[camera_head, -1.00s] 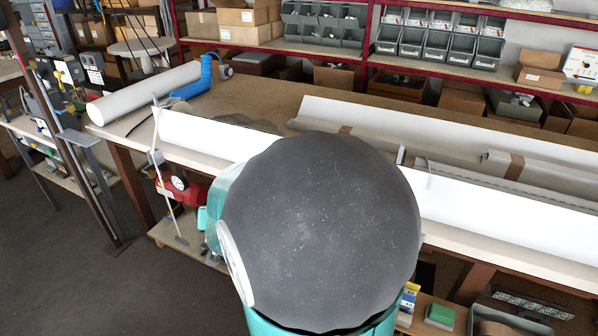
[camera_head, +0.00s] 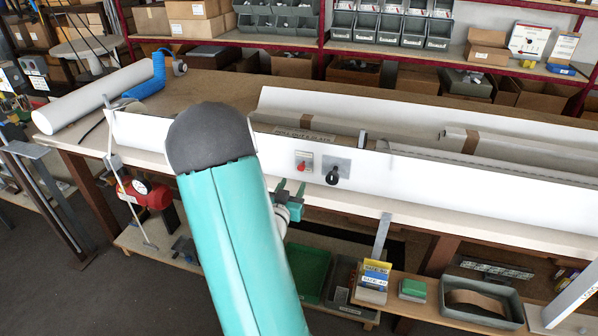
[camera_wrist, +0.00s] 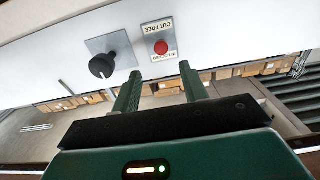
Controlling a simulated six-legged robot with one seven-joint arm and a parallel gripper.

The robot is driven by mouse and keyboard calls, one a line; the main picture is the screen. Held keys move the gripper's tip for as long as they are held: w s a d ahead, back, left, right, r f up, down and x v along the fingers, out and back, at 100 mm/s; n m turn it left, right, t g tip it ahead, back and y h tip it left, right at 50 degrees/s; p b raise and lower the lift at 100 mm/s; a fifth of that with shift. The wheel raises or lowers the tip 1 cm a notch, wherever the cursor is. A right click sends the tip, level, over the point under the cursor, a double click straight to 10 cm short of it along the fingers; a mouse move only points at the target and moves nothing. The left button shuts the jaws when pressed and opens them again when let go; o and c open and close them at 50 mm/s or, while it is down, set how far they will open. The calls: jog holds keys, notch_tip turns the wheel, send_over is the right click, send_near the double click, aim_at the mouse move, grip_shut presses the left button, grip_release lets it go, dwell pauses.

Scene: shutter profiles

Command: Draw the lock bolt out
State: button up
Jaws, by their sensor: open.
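A long white panel (camera_head: 450,185) runs along the front of the bench. On it is a small plate with a red round knob (camera_head: 304,166), lettered "OUT FREE" and what looks like "IN LOCKED"; by this label it appears to be the lock bolt. In the wrist view the red knob (camera_wrist: 161,47) lies beyond my fingertips, roughly in line with the gap. A black knob (camera_head: 332,178) on a grey square plate sits beside it; it also shows in the wrist view (camera_wrist: 102,66). My gripper (camera_wrist: 157,75) is open and empty, apart from both knobs. In the head view my gripper (camera_head: 290,191) is partly hidden.
Rolled sheets (camera_head: 500,150) lie behind the panel. A red tank (camera_head: 150,194) stands below. Bins and boxes fill the lower shelf.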

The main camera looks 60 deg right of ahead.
aim_at(301, 168)
jog(key=d, duration=0.2)
jog(key=w+d, duration=0.1)
jog(key=d, duration=0.5)
jog(key=shift+w, duration=0.25)
